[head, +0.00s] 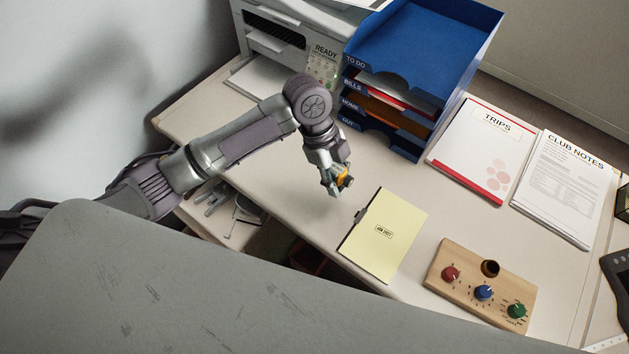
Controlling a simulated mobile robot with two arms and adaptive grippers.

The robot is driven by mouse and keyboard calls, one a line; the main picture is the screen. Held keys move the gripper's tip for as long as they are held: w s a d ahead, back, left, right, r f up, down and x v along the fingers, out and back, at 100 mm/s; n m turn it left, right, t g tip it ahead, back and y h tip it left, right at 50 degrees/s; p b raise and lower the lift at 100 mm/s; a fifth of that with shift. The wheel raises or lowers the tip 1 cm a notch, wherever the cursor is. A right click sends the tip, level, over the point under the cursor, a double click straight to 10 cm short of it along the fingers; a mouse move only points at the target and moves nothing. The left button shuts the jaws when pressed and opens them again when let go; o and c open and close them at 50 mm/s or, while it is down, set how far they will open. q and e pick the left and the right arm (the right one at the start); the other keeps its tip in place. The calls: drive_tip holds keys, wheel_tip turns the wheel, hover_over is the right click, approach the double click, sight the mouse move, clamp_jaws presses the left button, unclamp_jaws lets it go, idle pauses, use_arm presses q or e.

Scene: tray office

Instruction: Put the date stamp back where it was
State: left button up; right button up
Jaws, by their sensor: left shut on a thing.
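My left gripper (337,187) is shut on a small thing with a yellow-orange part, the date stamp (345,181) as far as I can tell. The fingers hide most of it. It is held up and left of a pale yellow pad (400,222) with a small printed date mark. A wooden holder (440,264) lies to the right of the pad. It has a red knob (450,274), a blue knob (484,292), a green knob (516,311) and an empty dark round hole (490,268) at its back. My right gripper is not in view.
A blue tray stack (408,148) with labelled levels and a printer (270,38) stand at the back. The Trips booklet (462,160) and Club Notes sheets (559,200) lie at right. A dark device (617,275) sits at the right edge. Bare desk surrounds the holder.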

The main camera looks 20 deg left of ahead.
sight(319, 194)
use_arm(q)
drive_tip(key=shift+w+a+f, duration=0.15)
drive_tip(key=shift+a+f, duration=0.2)
drive_tip(key=shift+a, duration=0.3)
drive_tip(key=shift+w+a+f, duration=0.15)
drive_tip(key=shift+a+f, duration=0.2)
drive_tip(key=shift+a, duration=0.25)
drive_tip(key=a+f, duration=0.1)
drive_tip(key=w+a, duration=0.1)
drive_tip(key=shift+a+f, duration=0.3)
drive_tip(key=shift+f, duration=0.1)
drive_tip(key=shift+a+f, duration=0.25)
drive_tip(key=shift+f, duration=0.15)
wheel_tip(319, 194, down, 3)
drive_tip(key=shift+f+p, duration=0.15)
drive_tip(key=shift+p, duration=0.2)
drive_tip(key=shift+w+f, duration=0.1)
drive_tip(key=shift+f, duration=0.25)
drive_tip(key=o, duration=0.9)
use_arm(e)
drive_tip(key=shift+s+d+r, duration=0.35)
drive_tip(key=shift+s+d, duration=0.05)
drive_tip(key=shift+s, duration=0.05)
